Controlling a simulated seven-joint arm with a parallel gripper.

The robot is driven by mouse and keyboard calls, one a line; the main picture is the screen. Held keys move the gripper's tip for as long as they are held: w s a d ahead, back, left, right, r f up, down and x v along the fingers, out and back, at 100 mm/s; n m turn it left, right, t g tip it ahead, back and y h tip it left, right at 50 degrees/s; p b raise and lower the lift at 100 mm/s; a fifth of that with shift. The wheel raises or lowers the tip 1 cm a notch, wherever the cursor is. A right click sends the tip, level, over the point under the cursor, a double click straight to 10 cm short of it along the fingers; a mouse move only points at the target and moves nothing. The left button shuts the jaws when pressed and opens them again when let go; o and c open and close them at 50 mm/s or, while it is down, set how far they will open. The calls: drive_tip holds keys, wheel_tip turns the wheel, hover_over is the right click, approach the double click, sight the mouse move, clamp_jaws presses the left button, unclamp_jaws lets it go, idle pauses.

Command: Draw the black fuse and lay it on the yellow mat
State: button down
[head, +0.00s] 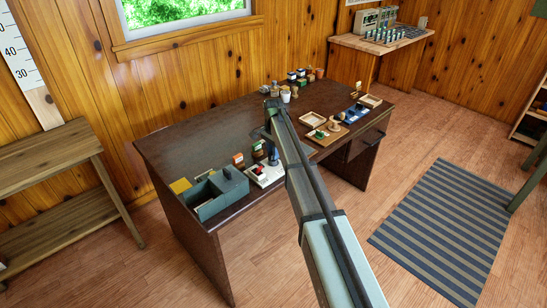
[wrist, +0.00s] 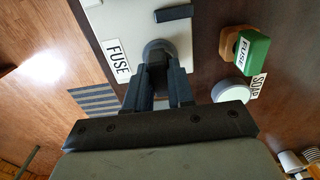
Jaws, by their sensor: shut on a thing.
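My gripper (wrist: 157,70) is shut on a dark round-topped piece, which looks like the black fuse (wrist: 158,46). The piece is at the white panel (wrist: 105,20) that carries a FUSE label. I cannot tell whether it is still seated or just clear of the panel. In the head view my gripper (head: 273,152) is over the far side of the white panel (head: 264,179), partly hidden by my arm. The small yellow mat (head: 180,185) lies at the left end of the dark table, bare in what shows.
A grey-green open box (head: 219,193) stands between mat and panel. A green block (wrist: 252,50) labelled FUSE on an orange base and a round SOAP piece (wrist: 231,90) are close on the right in the wrist view. Wooden trays (head: 327,132) stand right of my arm. The table's left-back area is clear.

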drive_tip(key=shift+r, duration=0.85)
idle(0.5)
drive_tip(key=shift+r, duration=1.15)
drive_tip(key=s+a+r, duration=0.1)
drive_tip(key=s+a, duration=0.1)
drive_tip(key=a, duration=0.7)
drive_tip(key=s+a+r, duration=0.1)
drive_tip(key=s+a, duration=0.1)
drive_tip(key=a, duration=0.6)
hover_over(181, 185)
drive_tip(key=shift+s+f, duration=0.1)
drive_tip(key=shift+f, duration=3.35)
drive_tip(key=shift+f, duration=0.15)
drive_tip(key=c, duration=1)
unclamp_jaws()
